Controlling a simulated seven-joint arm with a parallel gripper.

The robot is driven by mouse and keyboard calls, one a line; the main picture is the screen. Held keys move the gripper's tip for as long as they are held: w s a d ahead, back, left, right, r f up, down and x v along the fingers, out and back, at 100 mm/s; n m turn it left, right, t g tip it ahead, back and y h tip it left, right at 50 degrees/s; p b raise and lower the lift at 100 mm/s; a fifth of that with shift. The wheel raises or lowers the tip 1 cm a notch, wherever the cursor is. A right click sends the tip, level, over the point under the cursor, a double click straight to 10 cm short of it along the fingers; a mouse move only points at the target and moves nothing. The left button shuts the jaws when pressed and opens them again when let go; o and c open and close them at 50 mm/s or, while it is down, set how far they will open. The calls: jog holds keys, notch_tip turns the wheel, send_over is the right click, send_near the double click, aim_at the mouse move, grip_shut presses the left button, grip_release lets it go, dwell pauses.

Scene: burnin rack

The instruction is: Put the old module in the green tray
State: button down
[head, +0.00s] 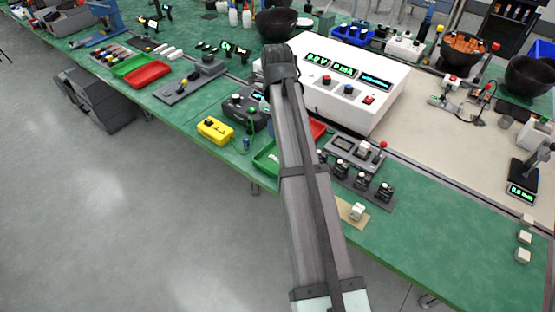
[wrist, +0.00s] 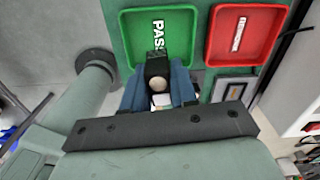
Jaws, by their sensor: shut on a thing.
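My gripper (wrist: 158,78) is shut on a black module (wrist: 157,65), which has a pale round spot on it, between blue fingers. In the wrist view the module appears over the lower part of the green tray (wrist: 128,40), near its edge. Whether it touches the tray floor I cannot tell. The tray's floor carries a white "PAS…" label, partly covered. In the head view the green tray (head: 266,160) is partly behind my arm, and my gripper and the held module are hidden there.
A red tray (wrist: 214,38) lies right of the green one. In the head view, a row of black modules (head: 361,181) stands in a rack right of my arm, beside a lever fixture (head: 350,147). A large white instrument (head: 375,110) stands behind. A yellow box (head: 215,130) sits left.

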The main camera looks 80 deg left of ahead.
aim_at(277, 160)
jog(key=shift+d+m, duration=0.1)
jog(key=shift+m, duration=0.4)
jog(key=shift+f, duration=5.05)
jog(key=shift+f, duration=0.1)
jog(key=c, duration=0.9)
grip_release()
notch_tip(277, 160, up, 12)
jog(key=shift+r, duration=0.1)
